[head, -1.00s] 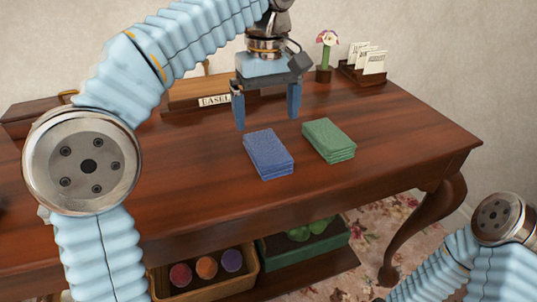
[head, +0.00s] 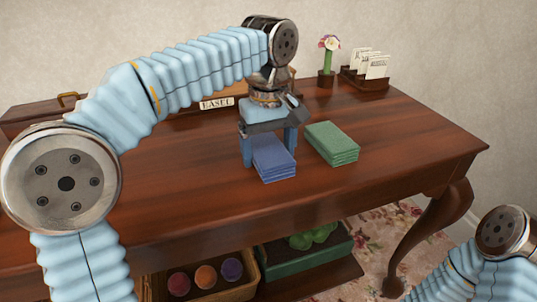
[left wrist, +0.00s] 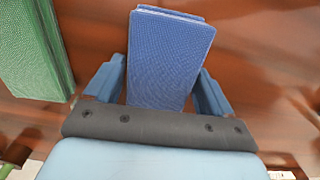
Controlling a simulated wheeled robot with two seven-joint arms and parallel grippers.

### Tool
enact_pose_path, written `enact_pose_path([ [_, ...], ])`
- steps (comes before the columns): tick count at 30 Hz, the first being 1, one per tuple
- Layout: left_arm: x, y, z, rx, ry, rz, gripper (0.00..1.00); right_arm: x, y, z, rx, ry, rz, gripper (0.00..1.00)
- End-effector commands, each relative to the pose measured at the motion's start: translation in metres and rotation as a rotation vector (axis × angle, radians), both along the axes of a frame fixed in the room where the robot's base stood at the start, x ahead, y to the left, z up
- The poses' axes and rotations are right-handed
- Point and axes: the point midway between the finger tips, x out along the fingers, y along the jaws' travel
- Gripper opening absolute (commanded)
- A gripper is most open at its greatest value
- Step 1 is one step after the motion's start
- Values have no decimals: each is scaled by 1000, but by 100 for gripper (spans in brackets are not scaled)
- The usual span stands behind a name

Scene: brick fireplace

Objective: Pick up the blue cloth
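The blue cloth (head: 275,165) is a folded stack lying on the wooden table, left of a folded green cloth (head: 331,144). My left gripper (head: 268,158) is low over the blue cloth, its fingers on either side of it. In the left wrist view the blue cloth (left wrist: 168,55) lies between the two spread fingers of the left gripper (left wrist: 161,88), with the green cloth (left wrist: 28,48) at the left. Small gaps seem to show beside the fingers; the cloth's near part is hidden by the gripper. My right gripper is out of view.
A flower in a pot (head: 327,62) and a card holder (head: 365,78) stand at the table's back. The label plate (head: 216,103) is behind my left arm. Below are a crate with colored balls (head: 237,292) and a green box (head: 300,278). The table's right side is clear.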

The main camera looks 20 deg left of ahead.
Motion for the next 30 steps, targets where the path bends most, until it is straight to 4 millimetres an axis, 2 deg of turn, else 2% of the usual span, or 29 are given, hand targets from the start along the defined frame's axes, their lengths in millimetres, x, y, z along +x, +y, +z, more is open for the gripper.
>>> enact_pose_path([
  [1, 0, 0, 0, 0, 0, 0, 76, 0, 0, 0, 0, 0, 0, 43],
  [6, 0, 0, 0, 0, 0, 0, 49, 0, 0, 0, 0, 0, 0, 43],
  [7, 0, 0, 0, 0, 0, 0, 47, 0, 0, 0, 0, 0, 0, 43],
  [13, 0, 0, 1, 0, 0, 0, 46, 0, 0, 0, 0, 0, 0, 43],
  [16, 0, 0, 8, 0, -1, -1, 46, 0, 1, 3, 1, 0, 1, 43],
  [21, -3, -2, 40, 0, -5, -4, 46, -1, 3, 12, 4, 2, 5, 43],
  [28, -48, -18, 95, -1, -6, -5, 46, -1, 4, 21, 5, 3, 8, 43],
  [30, -68, -24, 101, 0, -5, -6, 46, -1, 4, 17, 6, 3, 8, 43],
])
